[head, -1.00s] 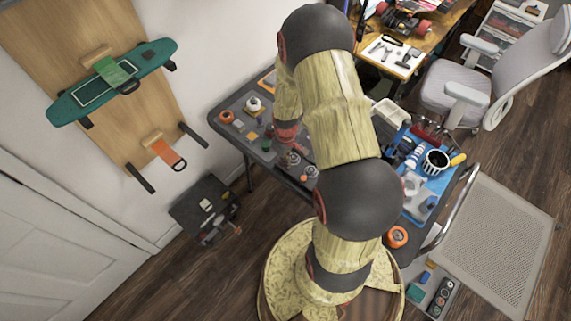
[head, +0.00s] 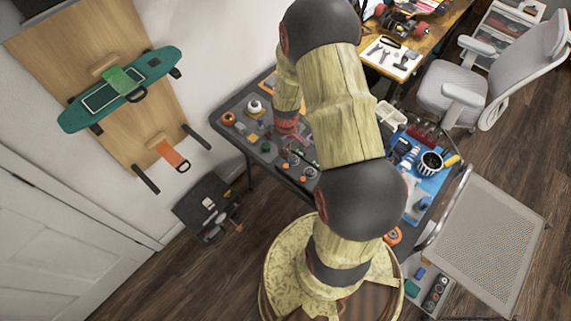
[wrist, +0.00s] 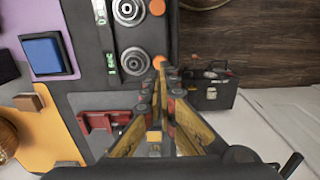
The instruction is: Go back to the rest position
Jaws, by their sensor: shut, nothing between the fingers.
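My gripper (wrist: 166,75) shows in the wrist view with its two yellowish wooden fingers together at the tips, nothing between them. It hangs over the edge of the dark worktable (wrist: 90,22), beside two round silver parts. In the head view my arm reaches out over the same table (head: 229,111), and the fingers are hard to make out behind and below the forearm.
In the wrist view a blue square block (wrist: 43,54) and a red tool (wrist: 104,121) lie left of the fingers. A black toolbox (wrist: 208,93) is on the right.

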